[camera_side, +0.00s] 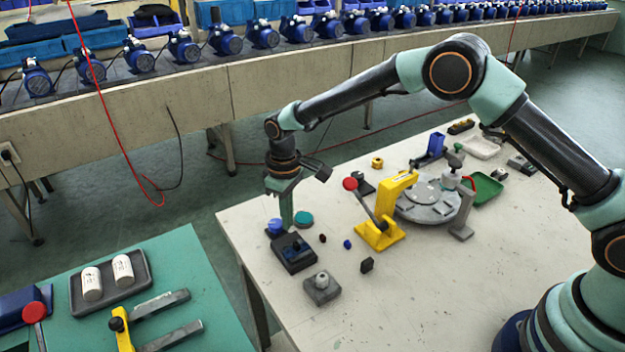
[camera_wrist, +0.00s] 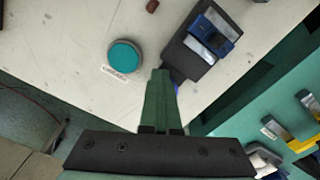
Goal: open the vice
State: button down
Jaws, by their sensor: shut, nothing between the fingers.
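A small vice (camera_side: 294,252), dark with blue parts, stands near the left corner of the white table. In the wrist view the vice (camera_wrist: 207,38) shows a dark base, a blue body and pale metal faces. A blue knob (camera_side: 275,227) is at its far end; in the wrist view only a bit of blue shows there, mostly hidden behind my fingers. My gripper (camera_side: 287,224) points down with its green fingers shut and empty, close beside the knob. It also shows in the wrist view (camera_wrist: 160,74). I cannot tell whether the fingers touch the knob.
A teal disc (camera_side: 303,219) lies beside the fingers. A grey block with a knob (camera_side: 322,288) stands in front of the vice. A yellow lever stand (camera_side: 385,225) and a round turntable (camera_side: 428,205) are to the right. The table's front right is clear.

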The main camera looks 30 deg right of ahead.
jog(key=shift+s+a, duration=0.3)
jog(key=shift+a, duration=0.2)
jog(key=shift+s+a, duration=0.1)
jog(key=shift+a, duration=0.4)
dwell(0.3)
jog(key=shift+s, duration=0.45)
jog(key=shift+d+r, duration=0.1)
jog(key=shift+r, duration=2.9)
jog(key=shift+d, duration=0.1)
jog(key=shift+w+d+f, duration=0.25)
jog(key=shift+d+f, duration=0.05)
jog(key=shift+f, duration=0.7)
jog(key=shift+w+d+f, duration=0.25)
jog(key=shift+d+f, duration=0.1)
jog(key=shift+f, duration=0.65)
jog(key=shift+w+d+f, duration=0.25)
jog(key=shift+d+f, duration=0.05)
jog(key=shift+f, duration=0.7)
jog(key=shift+w+a, duration=0.15)
jog(key=shift+a, duration=0.05)
